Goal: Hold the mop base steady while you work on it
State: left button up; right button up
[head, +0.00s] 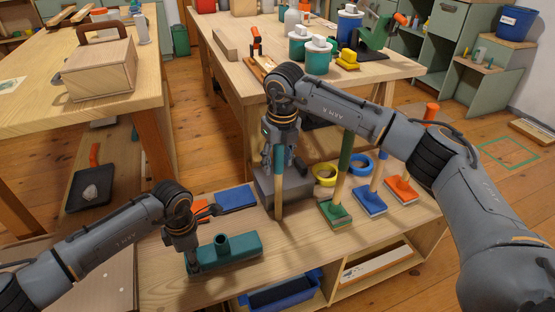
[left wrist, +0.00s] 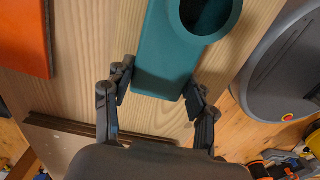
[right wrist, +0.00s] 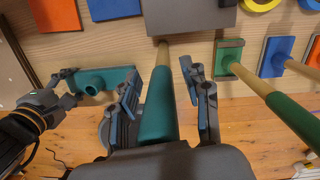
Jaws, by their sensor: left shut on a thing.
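The teal mop base (head: 236,249), a flat block with a round upright socket, lies on the low bench in the head view. Its socket also shows in the left wrist view (left wrist: 208,14). My left gripper (head: 193,268) is shut on the base's left end, one finger on each side. My right gripper (head: 278,150) points down and is shut on a wooden handle (head: 278,195) with a teal grip. The handle is upright, its bare end down, to the right of the base and apart from its socket. In the right wrist view the handle (right wrist: 160,105) runs between the fingers.
A grey block (head: 300,187) stands behind the handle. Green (head: 335,213), blue (head: 369,203) and orange (head: 401,190) mop bases stand to the right, with yellow (head: 325,174) and blue tape rolls behind. A blue pad (head: 236,198) lies behind the teal base.

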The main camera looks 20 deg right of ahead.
jog(key=shift+r, duration=0.1)
jog(key=r, duration=0.3)
jog(key=s+r, duration=0.1)
jog(key=r, duration=0.7)
jog(key=shift+s+d, duration=0.1)
jog(key=shift+s, duration=0.05)
jog(key=shift+o, duration=0.4)
jog(key=shift+r, duration=0.3)
jog(key=shift+a+r, duration=0.1)
jog(key=shift+a, duration=0.15)
jog(key=f, duration=0.6)
jog(key=shift+w+f, duration=0.25)
jog(key=shift+w, duration=0.15)
jog(key=shift+w+d+f, duration=0.1)
jog(key=shift+w+f, duration=0.05)
jog(key=shift+f, duration=1.25)
jog(key=shift+w+d+f, duration=0.1)
jog(key=shift+f, duration=1.25)
grip_shut()
